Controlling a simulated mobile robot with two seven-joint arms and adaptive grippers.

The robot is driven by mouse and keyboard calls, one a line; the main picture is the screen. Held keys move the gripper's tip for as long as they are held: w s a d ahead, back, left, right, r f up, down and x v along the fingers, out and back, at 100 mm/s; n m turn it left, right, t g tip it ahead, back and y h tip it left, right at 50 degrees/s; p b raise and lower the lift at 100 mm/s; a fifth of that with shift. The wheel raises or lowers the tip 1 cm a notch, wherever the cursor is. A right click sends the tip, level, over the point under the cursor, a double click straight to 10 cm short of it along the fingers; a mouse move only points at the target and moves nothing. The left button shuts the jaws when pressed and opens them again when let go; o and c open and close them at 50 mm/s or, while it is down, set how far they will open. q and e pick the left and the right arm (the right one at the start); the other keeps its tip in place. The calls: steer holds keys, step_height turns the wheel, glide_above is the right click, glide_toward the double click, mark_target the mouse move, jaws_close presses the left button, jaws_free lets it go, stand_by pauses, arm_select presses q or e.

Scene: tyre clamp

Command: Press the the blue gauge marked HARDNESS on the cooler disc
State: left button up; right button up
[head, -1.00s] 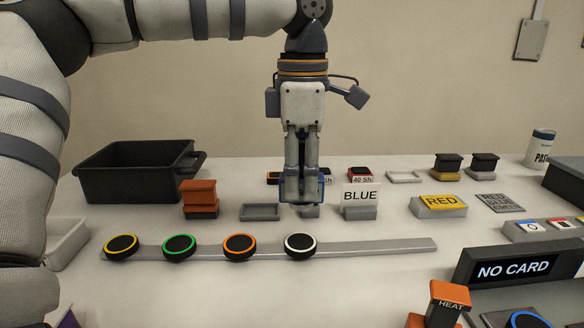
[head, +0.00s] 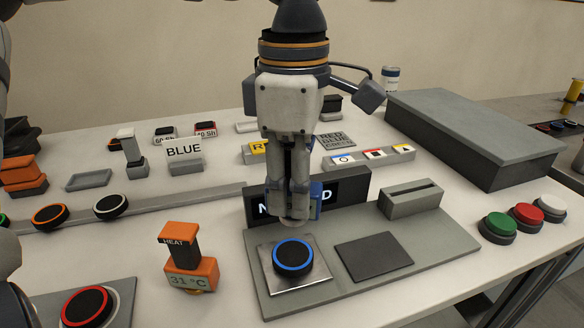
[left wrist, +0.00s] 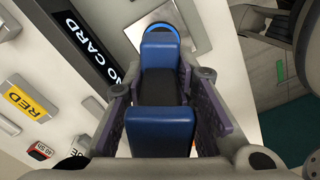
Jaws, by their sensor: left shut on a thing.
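My left gripper (head: 300,205) points down, shut on the blue gauge (head: 317,193), which is mostly hidden by the fingers. Its HARDNESS mark does not show. In the left wrist view, blue blocks (left wrist: 162,130) and a dark middle show between the fingers. A black disc with a blue ring (head: 293,257) lies on a square metal plate, just below and in front of the gripper, with no clear contact. A black disc with a red ring (head: 87,306) sits on another plate at lower left. I cannot tell which disc is cooler.
An orange HEAT gauge (head: 188,262) reading 31 °C stands between the two discs. A NO CARD display (head: 350,190) is behind the gripper, partly hidden. A dark square pad (head: 373,256) and slotted block (head: 411,198) are to the right. Coloured buttons (head: 526,217) stand at the right edge.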

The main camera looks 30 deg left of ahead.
mark_target(292, 220)
arm_select(q)
steer(key=shift+d+f, duration=0.15)
steer(key=f, duration=0.5)
steer(key=shift+s+a, duration=0.1)
steer(key=shift+a, duration=0.1)
steer(key=shift+f, duration=0.45)
steer(key=shift+f, duration=0.6)
stand_by(1.2)
steer(key=shift+o, duration=0.2)
steer(key=shift+r, duration=3.65)
steer(key=shift+c, duration=0.2)
